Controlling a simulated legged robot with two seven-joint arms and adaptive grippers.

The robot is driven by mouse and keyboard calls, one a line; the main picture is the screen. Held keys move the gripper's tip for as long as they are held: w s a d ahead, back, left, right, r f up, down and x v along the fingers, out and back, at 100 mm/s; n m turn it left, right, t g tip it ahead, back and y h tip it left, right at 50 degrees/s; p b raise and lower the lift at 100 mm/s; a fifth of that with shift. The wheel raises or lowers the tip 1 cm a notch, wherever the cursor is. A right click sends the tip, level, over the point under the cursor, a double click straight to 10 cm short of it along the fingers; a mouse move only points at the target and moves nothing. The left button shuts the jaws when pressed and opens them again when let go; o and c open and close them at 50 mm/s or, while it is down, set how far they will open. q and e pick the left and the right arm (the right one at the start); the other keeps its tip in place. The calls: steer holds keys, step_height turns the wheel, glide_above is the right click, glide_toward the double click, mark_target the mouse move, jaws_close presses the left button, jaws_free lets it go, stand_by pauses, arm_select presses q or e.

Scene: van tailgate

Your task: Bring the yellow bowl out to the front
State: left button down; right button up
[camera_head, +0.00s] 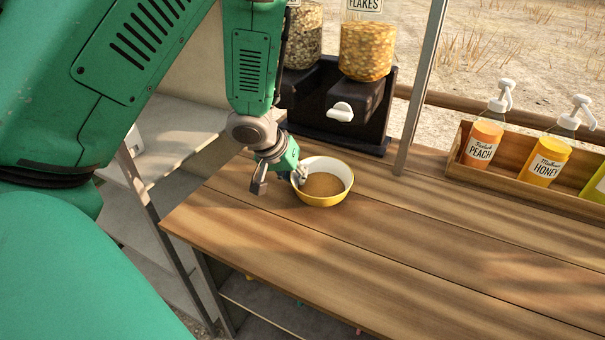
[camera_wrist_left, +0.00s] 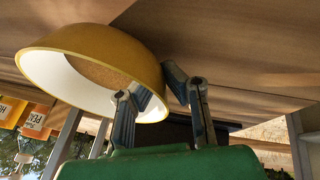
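The yellow bowl (camera_head: 323,199) stands upright on the wooden counter, with a white inside and a tan bottom or filling. My left gripper (camera_head: 279,182) is at the bowl's left side, pointing down. Its fingers are apart: one is at the inside of the rim, the other is outside, left of the wall with a gap in the head view. In the left wrist view the yellow bowl (camera_wrist_left: 105,48) appears upside down, its wall between the two fingers of the left gripper (camera_wrist_left: 158,85). Whether a finger touches the wall I cannot tell. My right gripper is not in view.
Behind the bowl stands a black dispenser (camera_head: 330,110) with cereal jars. A grey post (camera_head: 420,85) rises to its right. A wooden rack (camera_head: 510,182) of pump bottles stands at the back right. The wooden counter (camera_head: 400,255) is clear in front and to the right.

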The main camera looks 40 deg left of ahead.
arm_select(q)
steer(key=shift+s+d+b, duration=0.15)
steer(key=shift+s+d, duration=0.1)
steer(key=shift+s, duration=0.85)
steer(key=shift+s+d+b, duration=0.2)
steer(key=shift+s+d, duration=0.05)
steer(key=shift+s, duration=0.85)
steer(key=shift+s+d+b, duration=0.15)
steer(key=shift+s+d, duration=0.1)
steer(key=shift+s, duration=0.85)
steer(key=c, duration=1.6)
jaws_free()
steer(key=shift+c, duration=0.2)
steer(key=v, duration=0.7)
steer(key=shift+a+r, duration=0.1)
